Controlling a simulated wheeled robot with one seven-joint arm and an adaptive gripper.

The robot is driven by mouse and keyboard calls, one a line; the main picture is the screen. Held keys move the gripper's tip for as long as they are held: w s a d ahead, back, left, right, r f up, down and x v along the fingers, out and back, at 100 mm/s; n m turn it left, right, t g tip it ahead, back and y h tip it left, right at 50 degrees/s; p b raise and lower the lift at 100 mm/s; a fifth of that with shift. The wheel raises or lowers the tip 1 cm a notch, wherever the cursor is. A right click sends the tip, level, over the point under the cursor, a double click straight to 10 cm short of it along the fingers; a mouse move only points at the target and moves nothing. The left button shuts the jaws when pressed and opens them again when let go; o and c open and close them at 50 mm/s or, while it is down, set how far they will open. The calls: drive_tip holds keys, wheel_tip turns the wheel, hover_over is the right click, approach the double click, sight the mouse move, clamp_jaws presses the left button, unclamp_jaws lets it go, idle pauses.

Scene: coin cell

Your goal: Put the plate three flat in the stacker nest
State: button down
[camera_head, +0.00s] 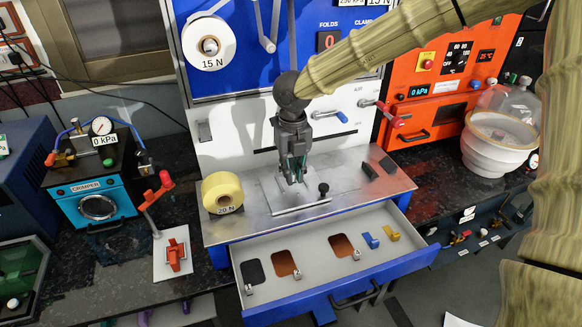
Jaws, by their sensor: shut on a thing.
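My gripper (293,177) points down over the metal deck of the stacker, close above the pale square nest plate (270,189). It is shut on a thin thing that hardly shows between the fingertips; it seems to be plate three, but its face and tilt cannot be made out. I cannot tell whether it touches the nest. The open drawer below holds a dark plate (252,272) and two copper plates (285,263) (343,246), each with a small metal clip. A bare space lies between the two copper plates.
A yellow roll marked 20 N (222,193) stands left of the nest. A black knob (323,188) and a metal bar (301,208) are close to the gripper. Blue and yellow clips (380,237) lie in the drawer (300,291). A blue crimper (95,205) stands left.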

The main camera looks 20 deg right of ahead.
drive_tip(key=shift+s+r, duration=0.2)
drive_tip(key=shift+w+f+p, duration=0.35)
drive_tip(key=shift+w+f, duration=0.15)
drive_tip(key=shift+w, duration=0.4)
drive_tip(key=shift+s+f, duration=0.25)
drive_tip(key=shift+s, duration=0.2)
drive_tip(key=shift+s+f, duration=0.1)
drive_tip(key=shift+f, duration=0.1)
drive_tip(key=shift+w+f+b, duration=0.15)
drive_tip(key=shift+f+b, duration=0.15)
drive_tip(key=shift+f, duration=0.3)
drive_tip(key=shift+w+f+b, duration=0.15)
drive_tip(key=shift+f+b, duration=0.1)
drive_tip(key=shift+f, duration=0.35)
drive_tip(key=shift+s+f, duration=0.25)
drive_tip(key=shift+f, duration=0.15)
drive_tip(key=shift+w+f+b, duration=0.1)
drive_tip(key=shift+f+b, duration=0.2)
drive_tip(key=shift+f, duration=0.35)
